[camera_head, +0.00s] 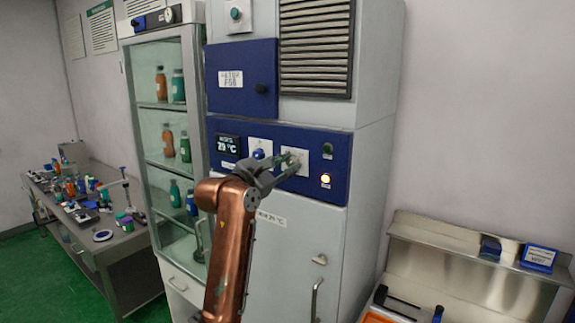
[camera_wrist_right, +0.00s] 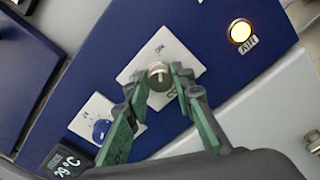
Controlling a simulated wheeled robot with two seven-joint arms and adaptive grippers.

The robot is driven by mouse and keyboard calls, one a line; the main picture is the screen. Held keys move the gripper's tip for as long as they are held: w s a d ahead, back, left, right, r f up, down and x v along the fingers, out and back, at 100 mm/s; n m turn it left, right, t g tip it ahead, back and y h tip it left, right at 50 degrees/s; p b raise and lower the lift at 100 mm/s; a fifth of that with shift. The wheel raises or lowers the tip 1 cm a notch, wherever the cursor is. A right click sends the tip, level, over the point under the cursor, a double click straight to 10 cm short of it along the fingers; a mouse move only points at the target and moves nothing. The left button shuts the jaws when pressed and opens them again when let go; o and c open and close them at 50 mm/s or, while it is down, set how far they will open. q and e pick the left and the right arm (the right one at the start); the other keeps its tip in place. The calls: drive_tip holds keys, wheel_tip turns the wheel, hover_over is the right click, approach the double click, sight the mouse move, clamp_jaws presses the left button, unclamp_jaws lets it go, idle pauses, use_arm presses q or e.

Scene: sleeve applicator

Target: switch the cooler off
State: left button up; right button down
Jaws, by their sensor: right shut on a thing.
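The tall grey machine (camera_head: 372,90) has a blue control panel (camera_head: 342,150) at mid height. My right gripper (camera_head: 288,166) is at this panel. In the wrist view its green-padded fingers (camera_wrist_right: 158,84) are shut around a silver knob (camera_wrist_right: 159,73) on a white plate (camera_wrist_right: 186,62). The plate's lettering is partly hidden. A blue knob (camera_wrist_right: 101,129) on another white plate is beside it, and it also shows in the head view (camera_head: 258,154). A display (camera_head: 228,145) reads about 79 °C. A round amber lamp (camera_wrist_right: 240,32) is lit. My left gripper is out of view.
A cluttered bench (camera_head: 120,245) is at far left. A metal station (camera_head: 465,265) is at lower right.

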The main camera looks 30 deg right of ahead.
drive_tip(key=n+p, duration=0.3)
drive_tip(key=shift+r+n, duration=0.25)
drive_tip(key=shift+n, duration=0.05)
drive_tip(key=n+p, duration=0.4)
drive_tip(key=n, duration=0.1)
drive_tip(key=n+p, duration=0.5)
drive_tip(key=shift+w+a+n, duration=0.1)
drive_tip(key=shift+n, duration=0.3)
drive_tip(key=shift+f+n+p, duration=0.15)
drive_tip(key=shift+n+p, duration=1.65)
drive_tip(key=shift+p, duration=0.1)
drive_tip(key=c, duration=1.7)
unclamp_jaws()
drive_tip(key=shift+w+f, duration=0.1)
drive_tip(key=shift+o, duration=0.2)
